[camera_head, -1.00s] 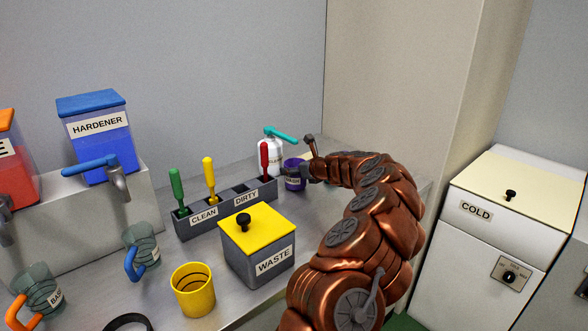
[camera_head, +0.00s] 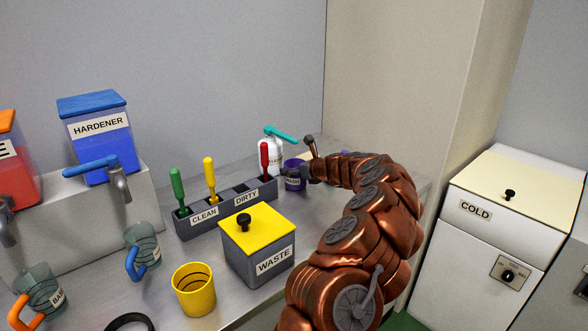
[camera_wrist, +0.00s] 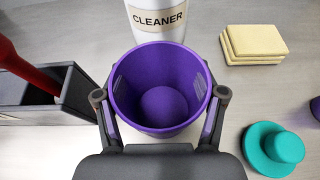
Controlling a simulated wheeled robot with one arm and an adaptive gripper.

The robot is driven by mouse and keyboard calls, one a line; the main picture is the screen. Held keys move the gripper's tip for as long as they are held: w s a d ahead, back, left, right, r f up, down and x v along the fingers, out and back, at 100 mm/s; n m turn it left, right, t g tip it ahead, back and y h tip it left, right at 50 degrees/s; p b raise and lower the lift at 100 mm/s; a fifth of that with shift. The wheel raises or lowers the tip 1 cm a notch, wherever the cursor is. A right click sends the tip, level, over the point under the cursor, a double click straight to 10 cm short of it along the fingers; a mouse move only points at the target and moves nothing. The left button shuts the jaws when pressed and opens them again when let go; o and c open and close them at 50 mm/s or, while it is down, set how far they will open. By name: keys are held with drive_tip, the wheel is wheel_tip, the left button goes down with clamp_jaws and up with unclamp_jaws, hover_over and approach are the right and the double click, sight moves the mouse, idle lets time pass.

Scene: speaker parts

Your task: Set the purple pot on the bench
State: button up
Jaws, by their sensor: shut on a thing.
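The purple pot (camera_wrist: 160,88) fills the middle of the wrist view, seen from above, upright and empty inside. My gripper (camera_wrist: 160,100) is shut on it, with one finger on each side of its wall. In the head view the pot (camera_head: 294,174) is at the back of the grey bench (camera_head: 200,250), partly hidden by my gripper (camera_head: 310,172). It stands just in front of the white cleaner bottle (camera_head: 272,155). Whether its base touches the bench cannot be told.
The tool holder (camera_wrist: 60,95) with a red-handled tool is left of the pot. Yellow sponges (camera_wrist: 253,45) and a teal round piece (camera_wrist: 274,150) lie to the right. The yellow-lidded waste box (camera_head: 257,245) and yellow cup (camera_head: 193,290) stand nearer.

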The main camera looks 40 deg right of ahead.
drive_tip(key=shift+f, duration=0.2)
drive_tip(key=o, duration=1.2)
drive_tip(key=v, duration=1.2)
